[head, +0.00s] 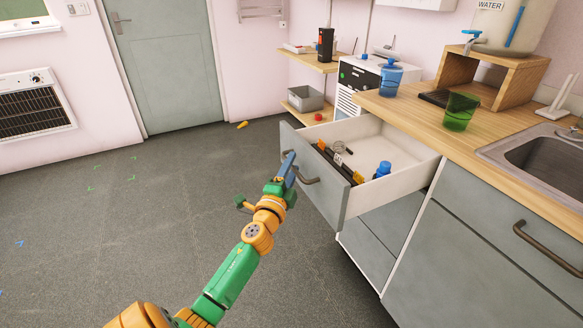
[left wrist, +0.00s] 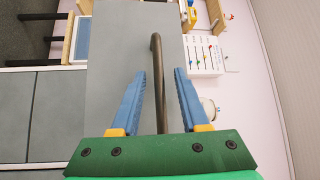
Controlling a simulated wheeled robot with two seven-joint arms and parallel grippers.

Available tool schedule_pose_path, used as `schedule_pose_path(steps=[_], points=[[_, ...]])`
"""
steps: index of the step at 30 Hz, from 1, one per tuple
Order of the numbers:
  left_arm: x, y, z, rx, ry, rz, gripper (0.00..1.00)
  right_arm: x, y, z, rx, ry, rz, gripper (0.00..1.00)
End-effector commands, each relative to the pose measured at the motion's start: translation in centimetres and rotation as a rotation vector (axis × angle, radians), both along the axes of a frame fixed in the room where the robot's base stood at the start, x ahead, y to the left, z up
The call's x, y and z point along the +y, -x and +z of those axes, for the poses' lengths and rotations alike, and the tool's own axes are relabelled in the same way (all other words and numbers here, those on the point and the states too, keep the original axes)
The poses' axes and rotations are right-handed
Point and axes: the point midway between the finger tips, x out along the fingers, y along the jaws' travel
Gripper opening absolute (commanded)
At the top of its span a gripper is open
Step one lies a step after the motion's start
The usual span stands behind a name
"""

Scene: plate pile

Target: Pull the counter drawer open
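The counter drawer (head: 328,202) is pulled well out from the counter. Its grey front carries a dark curved handle (head: 310,181). My left gripper (head: 290,162) is at that handle. In the left wrist view its two blue fingers (left wrist: 160,74) stand apart, one on each side of the handle bar (left wrist: 156,50), with a gap visible on both sides. The grey drawer front (left wrist: 115,50) shows behind them. Inside the drawer lie several dark and orange items (head: 336,162) and a blue-capped bottle (head: 382,170). My right gripper is not in view.
The wooden countertop (head: 408,107) holds a blue jug (head: 391,78), a green cup (head: 459,112) and a wooden stand (head: 500,68) under a water container. A sink (head: 545,160) is at the right. The floor (head: 130,230) left of the drawer is largely clear.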

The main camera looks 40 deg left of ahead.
Motion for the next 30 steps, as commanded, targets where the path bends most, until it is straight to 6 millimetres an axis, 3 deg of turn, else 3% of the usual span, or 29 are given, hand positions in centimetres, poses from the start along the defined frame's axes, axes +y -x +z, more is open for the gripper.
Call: schedule_pose_path(steps=[4, 10, 15, 27, 29, 30], points=[[-0.3, 0.7, -0.2, 0.003, 0.001, -0.001, 0.45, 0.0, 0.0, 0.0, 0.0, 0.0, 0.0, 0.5], [-1.9, 4.6, -0.9, 0.002, 0.002, 0.0, 0.45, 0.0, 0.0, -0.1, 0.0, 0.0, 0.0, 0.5], [-2.7, 6.4, -1.1, 0.001, 0.001, 0.001, 0.45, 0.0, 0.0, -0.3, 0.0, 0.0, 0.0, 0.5], [-2.7, 6.5, -1.0, 0.001, 0.001, 0.001, 0.45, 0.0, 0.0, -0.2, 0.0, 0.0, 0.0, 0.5], [-2.8, 6.4, -1.9, 0.015, 0.021, -0.003, 0.45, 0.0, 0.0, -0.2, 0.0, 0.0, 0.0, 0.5], [-2.9, 6.3, -3.4, 0.042, 0.058, -0.008, 0.45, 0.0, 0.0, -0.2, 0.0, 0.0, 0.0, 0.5]])
